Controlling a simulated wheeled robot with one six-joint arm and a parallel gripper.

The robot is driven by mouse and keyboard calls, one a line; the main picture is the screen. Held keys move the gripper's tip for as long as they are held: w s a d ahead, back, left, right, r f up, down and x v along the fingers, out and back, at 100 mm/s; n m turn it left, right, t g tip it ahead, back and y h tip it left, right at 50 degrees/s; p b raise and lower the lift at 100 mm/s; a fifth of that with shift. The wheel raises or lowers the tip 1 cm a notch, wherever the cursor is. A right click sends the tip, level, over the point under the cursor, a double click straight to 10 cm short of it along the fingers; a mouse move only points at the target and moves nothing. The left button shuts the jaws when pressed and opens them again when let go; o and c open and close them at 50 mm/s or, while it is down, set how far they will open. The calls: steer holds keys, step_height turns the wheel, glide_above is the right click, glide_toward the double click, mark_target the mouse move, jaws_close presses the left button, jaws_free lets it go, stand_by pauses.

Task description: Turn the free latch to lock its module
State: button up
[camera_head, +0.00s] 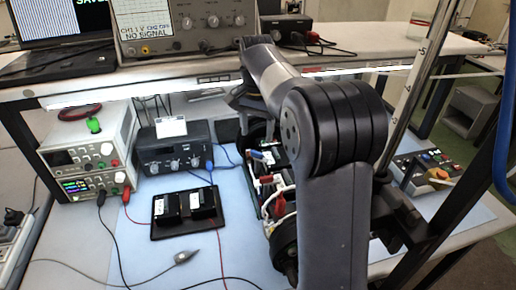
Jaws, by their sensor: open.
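A black plate (190,229) lies on the light blue mat at the left of centre. It holds two black box-like modules side by side, a left one (167,209) and a right one (203,204). I cannot make out a latch on either at this size. A control panel (415,167) with coloured buttons and an orange knob (439,174) stands at the right; I cannot tell whether the knob is a latch. My arm fills the centre and right of centre. My gripper does not show; the arm hides what lies behind it.
Stacked power supplies (88,158) and a dark instrument (176,150) stand at the back left. A case of cables and red-handled items (268,185) is partly behind my arm. A probe (184,257) and loose leads cross the mat (135,255). A shelf with an oscilloscope (180,28) overhangs the back.

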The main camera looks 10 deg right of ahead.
mark_target(257, 152)
step_height(257, 152, down, 7)
steer(key=shift+r, duration=0.2)
steer(key=c, duration=1)
steer(key=shift+r+n+p, duration=0.1)
steer(key=shift+n+p, duration=0.3)
steer(key=shift+p, duration=0.05)
steer(key=n+p, duration=0.1)
steer(key=n, duration=0.1)
steer(key=shift+n, duration=0.4)
steer(key=shift+n+p, duration=0.95)
steer(key=shift+n, duration=1.15)
